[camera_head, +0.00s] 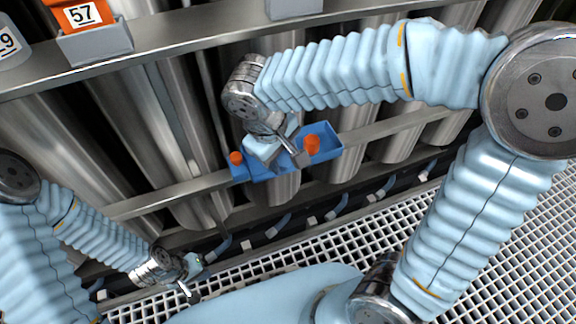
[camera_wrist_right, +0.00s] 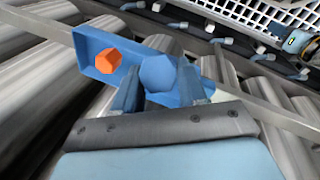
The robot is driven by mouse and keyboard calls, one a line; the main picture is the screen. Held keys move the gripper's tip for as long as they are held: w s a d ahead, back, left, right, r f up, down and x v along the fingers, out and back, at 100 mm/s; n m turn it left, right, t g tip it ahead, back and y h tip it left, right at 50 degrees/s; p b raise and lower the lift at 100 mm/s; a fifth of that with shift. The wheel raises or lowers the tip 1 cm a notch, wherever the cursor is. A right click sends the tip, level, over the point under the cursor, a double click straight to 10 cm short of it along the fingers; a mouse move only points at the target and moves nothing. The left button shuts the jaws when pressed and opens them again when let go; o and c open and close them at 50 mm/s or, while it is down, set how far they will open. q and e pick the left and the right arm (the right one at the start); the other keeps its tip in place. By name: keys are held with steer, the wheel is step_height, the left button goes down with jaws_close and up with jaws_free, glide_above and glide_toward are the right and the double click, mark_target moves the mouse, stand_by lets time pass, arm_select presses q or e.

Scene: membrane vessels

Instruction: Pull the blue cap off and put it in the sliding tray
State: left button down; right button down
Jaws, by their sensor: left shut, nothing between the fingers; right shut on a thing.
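The blue sliding tray (camera_head: 329,151) sits on a metal rail in front of the vessels. It also shows in the right wrist view (camera_wrist_right: 88,40). My right gripper (camera_head: 298,157) is over the tray. In the right wrist view its fingers (camera_wrist_right: 158,92) are shut on the blue cap (camera_wrist_right: 158,71). The cap is in front of the tray's middle in that view; I cannot tell its height above the tray. The head view does not show the cap clearly. My left gripper (camera_head: 191,289) is shut and empty, low at the left, near the grating.
An orange cap (camera_head: 311,143) is in the tray's right part, and another orange piece (camera_head: 236,158) is at its left end. Steel vessels stand behind the rail. An orange label "57" (camera_head: 83,14) is on the upper beam. Several hose fittings (camera_head: 283,225) line the lower rail.

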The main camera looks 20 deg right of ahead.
steer(key=w+f, duration=0.1)
steer(key=w, duration=0.1)
steer(key=w+f, duration=0.1)
steer(key=w, duration=0.2)
steer(key=w+f+b, duration=0.1)
steer(key=w, duration=0.1)
steer(key=shift+w+a+f, duration=0.1)
steer(key=shift+w+f, duration=0.1)
steer(key=shift+w, duration=0.05)
step_height(320, 180, down, 2)
steer(key=shift+s+f+b, duration=0.1)
steer(key=shift+b, duration=0.8)
steer(key=shift+f+b, duration=0.35)
steer(key=shift+f, duration=0.2)
steer(key=c, duration=0.5)
jaws_free()
steer(key=shift+c, duration=0.2)
